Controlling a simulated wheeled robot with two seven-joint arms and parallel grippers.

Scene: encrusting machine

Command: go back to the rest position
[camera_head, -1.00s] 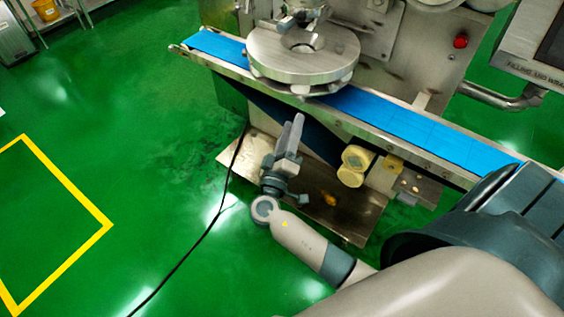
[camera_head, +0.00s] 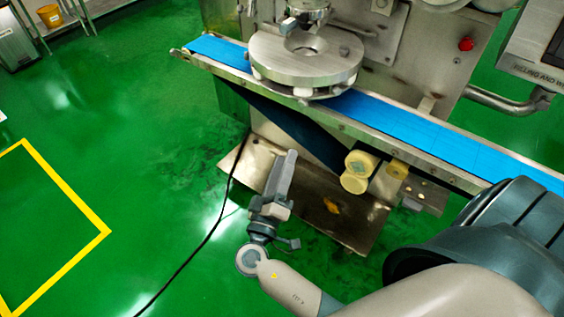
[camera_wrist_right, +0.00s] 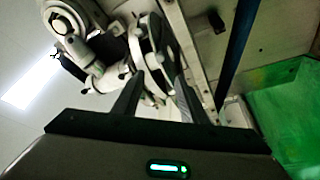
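My right gripper (camera_head: 289,158) is in the head view, in front of the machine and below its blue conveyor belt (camera_head: 426,130) in the picture. It points up the picture and holds nothing that I can see. In the right wrist view, its two dark fingers (camera_wrist_right: 158,78) stand apart with a gap between them. The encrusting machine (camera_head: 425,55) stands at the upper right, with a round steel disc (camera_head: 280,68) over the belt. My left gripper is in neither view.
Cream rollers (camera_head: 354,183) sit under the belt, close to my right gripper. A metal base plate (camera_head: 345,228) lies behind it. A black cable (camera_head: 212,232) crosses the green floor. Open floor with a yellow line (camera_head: 62,190) lies to the left.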

